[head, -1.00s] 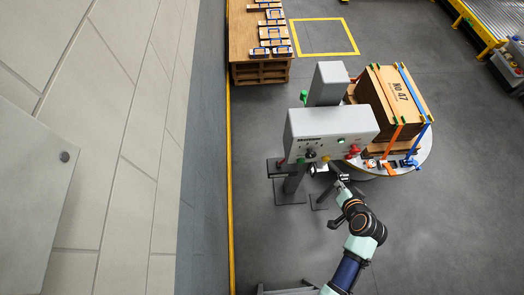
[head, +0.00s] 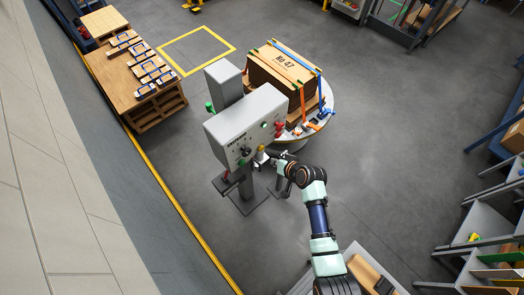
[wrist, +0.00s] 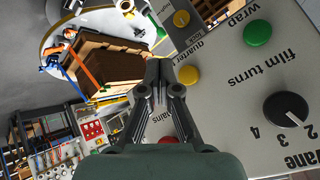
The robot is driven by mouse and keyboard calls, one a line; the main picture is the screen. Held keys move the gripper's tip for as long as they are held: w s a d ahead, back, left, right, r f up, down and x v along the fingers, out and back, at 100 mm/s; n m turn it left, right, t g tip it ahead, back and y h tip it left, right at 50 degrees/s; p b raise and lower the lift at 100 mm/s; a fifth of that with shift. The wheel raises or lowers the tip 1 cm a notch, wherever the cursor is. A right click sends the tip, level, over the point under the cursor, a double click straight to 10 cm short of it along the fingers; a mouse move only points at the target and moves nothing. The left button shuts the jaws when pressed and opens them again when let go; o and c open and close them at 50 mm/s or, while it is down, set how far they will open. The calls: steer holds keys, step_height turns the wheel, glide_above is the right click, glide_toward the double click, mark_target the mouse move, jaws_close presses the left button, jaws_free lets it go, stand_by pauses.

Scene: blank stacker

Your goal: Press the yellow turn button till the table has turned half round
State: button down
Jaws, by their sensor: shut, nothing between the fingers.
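The grey control box (head: 240,122) stands on a post beside the round turntable (head: 328,100). The turntable carries a strapped wooden crate (head: 283,66) marked No 47. In the wrist view a yellow button (wrist: 188,75) lies on the panel by the word "quarter". A second yellow button (wrist: 181,18) sits higher, near the word "lock". My gripper (wrist: 160,68) is shut and empty, its tips just left of the "quarter" button in the picture. I cannot tell whether they touch the panel. In the head view my gripper (head: 266,157) is at the box's lower right.
The panel also has a green button (wrist: 257,33) by "wrap", a black knob (wrist: 287,109) for film turns and a red button (wrist: 168,140). Open floor lies right of the turntable.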

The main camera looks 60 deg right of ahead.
mark_target(261, 148)
steer(key=shift+w+d+b, duration=0.2)
steer(key=shift+w+d, duration=0.05)
steer(key=shift+w, duration=0.4)
steer(key=shift+w+d+b, duration=0.2)
steer(key=shift+w+b, duration=0.05)
steer(key=shift+w, duration=0.35)
steer(key=shift+w+d+b, duration=0.2)
steer(key=shift+w+d, duration=0.05)
steer(key=shift+w, duration=0.4)
steer(key=shift+w+d, duration=0.1)
steer(key=shift+w, duration=0.3)
